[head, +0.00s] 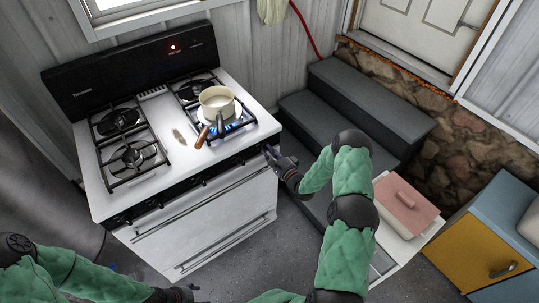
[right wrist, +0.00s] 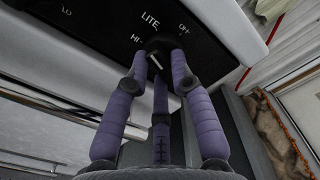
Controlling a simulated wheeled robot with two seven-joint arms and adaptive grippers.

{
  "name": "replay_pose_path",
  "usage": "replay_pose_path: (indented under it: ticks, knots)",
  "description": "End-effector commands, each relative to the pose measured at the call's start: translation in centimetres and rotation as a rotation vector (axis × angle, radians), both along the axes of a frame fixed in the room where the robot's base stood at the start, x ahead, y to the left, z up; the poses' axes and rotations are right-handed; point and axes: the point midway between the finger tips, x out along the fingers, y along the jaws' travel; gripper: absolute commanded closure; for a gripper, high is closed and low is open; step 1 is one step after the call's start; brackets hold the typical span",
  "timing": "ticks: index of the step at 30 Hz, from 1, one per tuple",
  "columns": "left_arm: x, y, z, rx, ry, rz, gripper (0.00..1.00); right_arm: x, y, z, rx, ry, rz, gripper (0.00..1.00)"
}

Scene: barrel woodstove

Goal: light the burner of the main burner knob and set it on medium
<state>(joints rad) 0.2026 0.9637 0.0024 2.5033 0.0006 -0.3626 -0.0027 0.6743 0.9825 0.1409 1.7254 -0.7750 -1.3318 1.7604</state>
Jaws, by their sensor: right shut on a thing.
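The white stove (head: 190,215) stands at the left in the head view. Its front right burner (head: 240,126) has blue flames under a cream pot (head: 217,101). My right gripper (head: 270,154) is at the right end of the stove's front panel. In the right wrist view, its fingers are closed around a dark knob (right wrist: 157,43) with a pale line on its face. LITE, HI, OFF and LO are printed around the knob; its exact setting is hard to read. My left gripper (head: 184,292) is low at the bottom edge, its fingers unclear.
Grey steps (head: 345,100) rise to a door right of the stove. A white container with a pink lid (head: 405,198) and a yellow and blue cabinet (head: 490,250) stand at the right. A spoon-like thing (head: 181,137) lies on the stovetop.

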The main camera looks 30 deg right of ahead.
Motion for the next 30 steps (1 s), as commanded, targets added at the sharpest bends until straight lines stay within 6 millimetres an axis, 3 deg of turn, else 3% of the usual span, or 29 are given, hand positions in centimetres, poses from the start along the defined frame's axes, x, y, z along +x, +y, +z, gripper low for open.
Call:
replay_pose_path:
  ticks: [30]
  knots:
    - [0.0,0.0,-7.1,0.000,0.000,0.000,0.41,0.0,-0.4,-0.3,-0.961,-0.074,0.001,1.00]
